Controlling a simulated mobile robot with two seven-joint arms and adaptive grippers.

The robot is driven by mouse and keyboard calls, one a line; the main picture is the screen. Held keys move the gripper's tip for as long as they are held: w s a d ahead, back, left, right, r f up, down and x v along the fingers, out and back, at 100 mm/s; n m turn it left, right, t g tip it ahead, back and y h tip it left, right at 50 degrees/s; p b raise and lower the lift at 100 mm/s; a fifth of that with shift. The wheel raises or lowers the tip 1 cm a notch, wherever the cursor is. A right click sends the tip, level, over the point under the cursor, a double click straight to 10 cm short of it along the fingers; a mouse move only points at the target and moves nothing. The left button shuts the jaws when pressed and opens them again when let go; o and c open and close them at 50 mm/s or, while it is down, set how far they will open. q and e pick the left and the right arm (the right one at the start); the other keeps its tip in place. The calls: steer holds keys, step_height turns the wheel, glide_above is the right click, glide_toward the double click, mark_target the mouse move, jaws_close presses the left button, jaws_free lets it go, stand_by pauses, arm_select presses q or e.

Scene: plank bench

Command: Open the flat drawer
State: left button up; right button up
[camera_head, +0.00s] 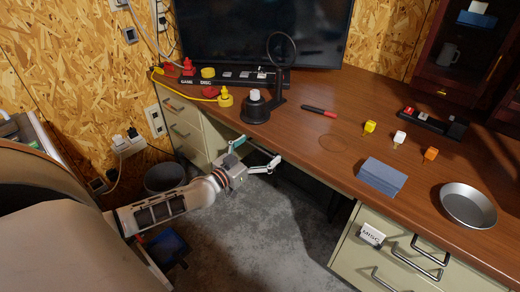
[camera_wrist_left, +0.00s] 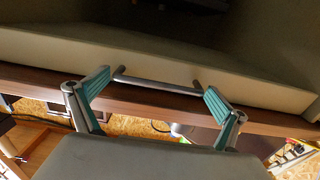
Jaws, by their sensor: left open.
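The flat drawer shows in the left wrist view as a long cream front (camera_wrist_left: 50,56) below the brown bench edge. Its grey bar handle (camera_wrist_left: 157,84) crosses the middle of that view. In the head view the bench top's overhang hides the drawer front. My left gripper (camera_head: 259,152) is at the front edge of the bench, left of the middle. It is open, with its teal-padded fingers spread toward the two ends of the handle. The handle lies between the fingertips; I cannot tell whether they touch it. My right gripper is not in view.
Cream drawer units stand under the bench at left (camera_head: 186,127) and right (camera_head: 385,250). On the bench top (camera_head: 300,130) are a black stand (camera_head: 256,106), a blue-grey block (camera_head: 382,177), a metal bowl (camera_head: 468,205) and small cubes. A dark bin (camera_head: 165,178) stands on the floor.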

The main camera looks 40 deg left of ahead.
arm_select(q)
steer(key=c, duration=1.3)
steer(key=shift+s+r+p, duration=0.1)
steer(key=shift+s+p, duration=0.25)
steer(key=shift+s, duration=0.2)
steer(key=s+a+p, duration=0.2)
steer(key=s+p, duration=0.7)
steer(key=s, duration=1.6)
steer(key=shift+s+f, duration=0.2)
steer(key=shift+s, duration=0.1)
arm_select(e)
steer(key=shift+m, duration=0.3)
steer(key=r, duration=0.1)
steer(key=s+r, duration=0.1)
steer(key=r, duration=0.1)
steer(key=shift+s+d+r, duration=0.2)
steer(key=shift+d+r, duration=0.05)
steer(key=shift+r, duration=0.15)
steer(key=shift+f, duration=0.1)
